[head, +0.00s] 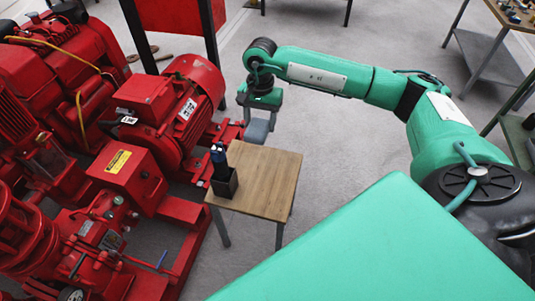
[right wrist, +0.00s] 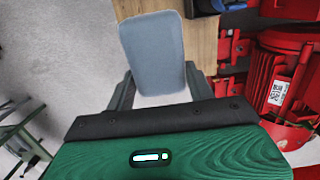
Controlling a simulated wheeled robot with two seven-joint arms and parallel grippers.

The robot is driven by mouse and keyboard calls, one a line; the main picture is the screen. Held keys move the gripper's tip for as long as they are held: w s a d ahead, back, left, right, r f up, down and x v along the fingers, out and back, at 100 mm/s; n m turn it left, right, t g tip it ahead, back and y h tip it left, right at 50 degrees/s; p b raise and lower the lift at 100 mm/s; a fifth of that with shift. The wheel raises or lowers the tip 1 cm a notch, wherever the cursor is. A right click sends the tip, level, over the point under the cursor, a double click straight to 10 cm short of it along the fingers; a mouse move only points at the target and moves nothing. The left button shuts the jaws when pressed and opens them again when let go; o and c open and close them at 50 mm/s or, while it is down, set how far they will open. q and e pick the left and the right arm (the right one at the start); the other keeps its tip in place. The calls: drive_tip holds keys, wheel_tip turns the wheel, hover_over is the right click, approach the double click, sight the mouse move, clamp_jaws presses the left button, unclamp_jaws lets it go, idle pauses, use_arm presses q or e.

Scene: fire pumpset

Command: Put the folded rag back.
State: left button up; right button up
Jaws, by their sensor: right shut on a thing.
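The folded rag (right wrist: 152,48) is a flat grey-blue cloth pad, seen in the right wrist view between the two fingers of my right gripper (right wrist: 160,88). The gripper is shut on it. In the head view the rag (head: 257,131) hangs below my right gripper (head: 263,112), behind the far edge of the small wooden table (head: 268,180). It looks clear of the tabletop, over the floor next to the red pumpset. My left gripper is not in view.
A black holder (head: 224,185) with a dark, blue-topped item stands on the table's left side; the rest of the top is bare. The red pumpset (head: 150,140) fills the left. A grey-shelved bench (head: 482,55) stands far right. Open grey floor lies between.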

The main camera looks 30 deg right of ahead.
drive_tip(key=w+d+f+m+b, duration=0.2)
drive_tip(key=d+f+m+b, duration=0.1)
drive_tip(key=d+f+b, duration=0.15)
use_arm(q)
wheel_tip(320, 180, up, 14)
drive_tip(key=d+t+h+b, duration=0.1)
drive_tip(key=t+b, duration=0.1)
use_arm(e)
drive_tip(key=m+t+h+b, duration=0.1)
drive_tip(key=m+b, duration=0.1)
hover_over(271, 165)
wheel_tip(271, 165, down, 18)
drive_tip(key=shift+w+r, duration=0.1)
drive_tip(key=shift+r, duration=0.15)
wheel_tip(271, 165, down, 4)
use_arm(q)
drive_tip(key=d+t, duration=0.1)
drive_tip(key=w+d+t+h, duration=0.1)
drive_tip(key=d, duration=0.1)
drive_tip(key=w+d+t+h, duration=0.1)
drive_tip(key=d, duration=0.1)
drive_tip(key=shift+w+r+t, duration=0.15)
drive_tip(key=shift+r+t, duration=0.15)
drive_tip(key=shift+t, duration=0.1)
use_arm(e)
drive_tip(key=shift+f, duration=0.3)
